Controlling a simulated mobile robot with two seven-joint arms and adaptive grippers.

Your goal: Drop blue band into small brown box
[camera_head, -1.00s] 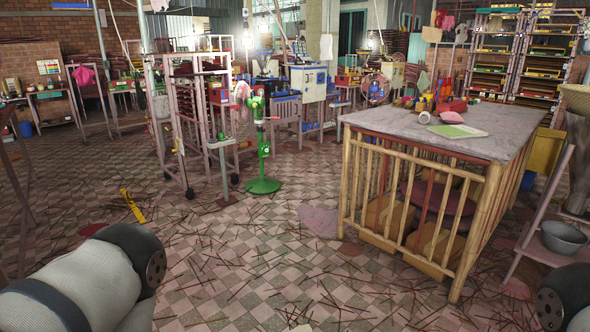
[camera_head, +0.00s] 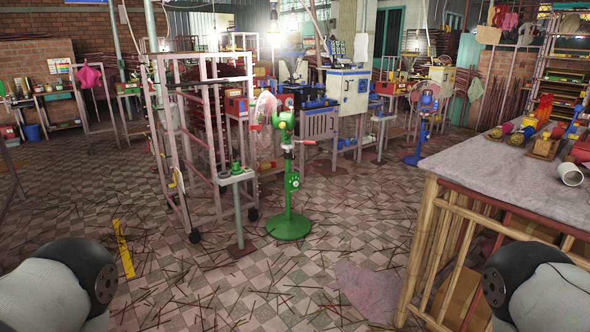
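I cannot make out a blue band or a small brown box for certain in this view. Several small items, among them brown wooden blocks (camera_head: 545,147) with coloured parts, stand on the table (camera_head: 490,165) at the right. Parts of my two arms show at the lower left and lower right corners. Neither gripper is in the picture, so whether they hold anything is hidden.
A green pedestal fan (camera_head: 288,226) stands in the middle, beside a wheeled metal rack (camera_head: 160,150). A blue pedestal fan (camera_head: 420,130) stands further back. A yellow strip (camera_head: 123,249) and scattered sticks lie on the tiled floor. The centre foreground floor is open.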

